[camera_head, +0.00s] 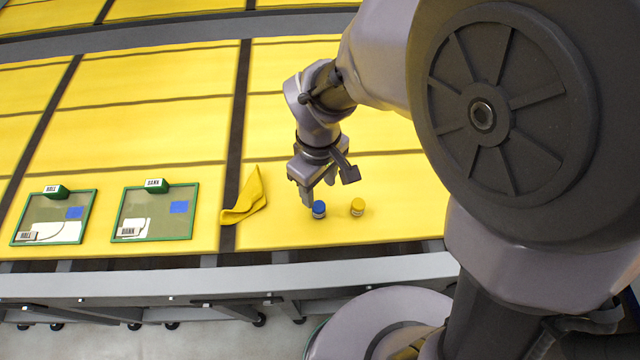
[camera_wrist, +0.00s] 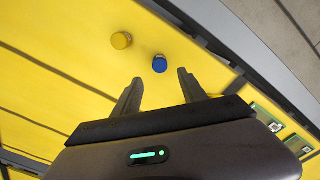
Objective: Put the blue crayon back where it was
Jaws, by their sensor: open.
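The blue crayon (camera_head: 319,209) is a short, stubby cylinder with a pale band, on the yellow table top near its front edge. It also shows in the wrist view (camera_wrist: 159,64), just beyond my fingertips and roughly between their lines. My gripper (camera_head: 318,196) is open and empty, close to the blue crayon; I cannot tell its exact height above the table. In the wrist view both fingers (camera_wrist: 160,78) are apart with nothing between them. Two green-framed trays, one labelled HULL (camera_head: 93,219) and one labelled DANN (camera_head: 192,220), lie to the left, each with a blue square and a white patch inside.
A yellow crayon (camera_head: 357,207) stands just right of the blue one; it also shows in the wrist view (camera_wrist: 121,40). A crumpled yellow cloth (camera_head: 246,200) lies between the blue crayon and the trays. The grey table edge (camera_head: 220,280) runs along the front. The table behind is clear.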

